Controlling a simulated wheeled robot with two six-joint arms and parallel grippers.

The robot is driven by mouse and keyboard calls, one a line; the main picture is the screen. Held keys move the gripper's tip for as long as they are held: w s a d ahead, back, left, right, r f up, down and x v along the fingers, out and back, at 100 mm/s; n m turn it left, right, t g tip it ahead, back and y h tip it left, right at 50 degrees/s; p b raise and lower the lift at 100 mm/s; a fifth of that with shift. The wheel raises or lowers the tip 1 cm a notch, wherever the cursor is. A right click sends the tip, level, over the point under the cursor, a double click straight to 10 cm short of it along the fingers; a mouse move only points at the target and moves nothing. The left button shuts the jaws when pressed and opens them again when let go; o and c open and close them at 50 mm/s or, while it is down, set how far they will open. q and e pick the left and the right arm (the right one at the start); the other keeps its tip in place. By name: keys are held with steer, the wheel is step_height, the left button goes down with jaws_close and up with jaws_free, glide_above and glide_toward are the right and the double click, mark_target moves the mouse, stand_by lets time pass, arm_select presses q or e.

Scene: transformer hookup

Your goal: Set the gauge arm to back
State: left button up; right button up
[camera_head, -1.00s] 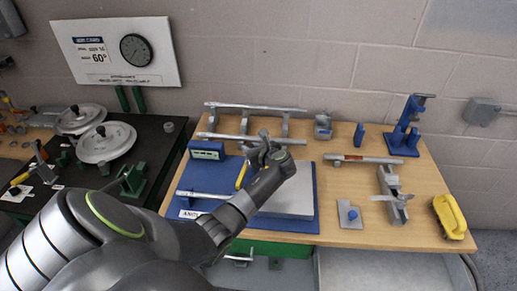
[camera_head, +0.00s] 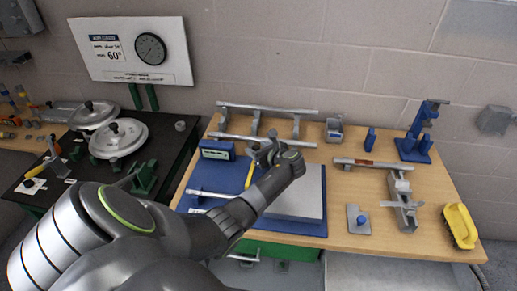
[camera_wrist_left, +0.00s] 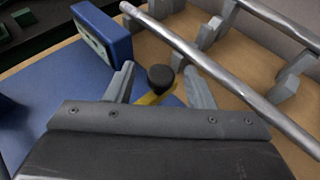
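The gauge arm is a yellow bar (camera_head: 250,174) on the blue base plate of the bench fixture. In the left wrist view a black knob (camera_wrist_left: 160,78) stands at the end of the yellow bar (camera_wrist_left: 155,97). My left gripper (camera_head: 266,152) is over the back part of the blue plate, by the bar's far end. In the left wrist view its two fingers (camera_wrist_left: 160,85) are apart, one on each side of the knob, with gaps visible. The lower part of the bar is hidden by the gripper body. My right gripper is not in view.
A metal rail (camera_head: 235,137) on grey supports runs close behind the gripper; it also shows in the wrist view (camera_wrist_left: 215,70). A blue block with a label (camera_head: 217,149) stands left of it. A grey plate (camera_head: 298,195) lies to the right. Several tools cover the bench's right side.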

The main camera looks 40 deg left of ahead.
arm_select(q)
steer(key=shift+d+r, duration=0.1)
steer(key=b+v, duration=0.2)
steer(key=v, duration=1.5)
steer(key=shift+s, duration=0.15)
steer(key=shift+d, duration=0.1)
